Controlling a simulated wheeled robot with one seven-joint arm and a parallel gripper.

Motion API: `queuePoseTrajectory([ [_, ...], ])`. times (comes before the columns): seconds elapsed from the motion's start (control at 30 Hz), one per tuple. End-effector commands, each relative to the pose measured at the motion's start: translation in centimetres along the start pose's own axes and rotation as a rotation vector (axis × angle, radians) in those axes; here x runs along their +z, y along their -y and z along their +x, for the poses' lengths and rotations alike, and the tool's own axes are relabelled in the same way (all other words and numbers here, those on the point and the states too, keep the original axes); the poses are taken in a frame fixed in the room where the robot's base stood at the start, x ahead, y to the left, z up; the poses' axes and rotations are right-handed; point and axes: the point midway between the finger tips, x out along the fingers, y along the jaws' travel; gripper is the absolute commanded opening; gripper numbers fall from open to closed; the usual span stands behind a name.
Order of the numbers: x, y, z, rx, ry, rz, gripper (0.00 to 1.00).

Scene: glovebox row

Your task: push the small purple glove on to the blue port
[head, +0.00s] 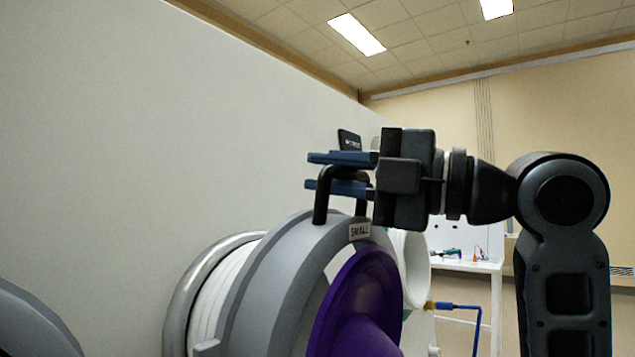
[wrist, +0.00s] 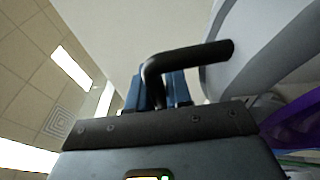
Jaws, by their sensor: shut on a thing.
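My gripper (head: 312,171) is shut on the black bar handle (head: 321,198) on top of a grey ring (head: 272,275) labelled SMALL. The purple glove (head: 362,295) sits inside this ring, its cuff facing right. In the wrist view the handle (wrist: 195,55) crosses the blue fingers (wrist: 160,90), and a bit of purple glove (wrist: 295,125) shows at the right. Left of the grey ring, a white ribbed collar (head: 219,290) and a steel ring (head: 186,300) stand by the wall. No blue shows on them. I cannot tell whether the grey ring touches the collar.
A pale wall panel (head: 130,150) fills the left. Beyond the glove is another white round port (head: 413,262), with a blue hose (head: 455,306) near it. A white bench (head: 470,265) with small items stands at the back right. A grey curved part (head: 30,325) shows at lower left.

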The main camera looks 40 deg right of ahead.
Motion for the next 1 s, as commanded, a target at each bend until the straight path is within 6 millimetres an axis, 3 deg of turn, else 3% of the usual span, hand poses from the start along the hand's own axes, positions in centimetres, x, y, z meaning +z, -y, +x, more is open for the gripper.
queuePoseTrajectory([
  [1.0,-1.0,-0.4,-4.2,-0.009,-0.003,0.006,0.00],
])
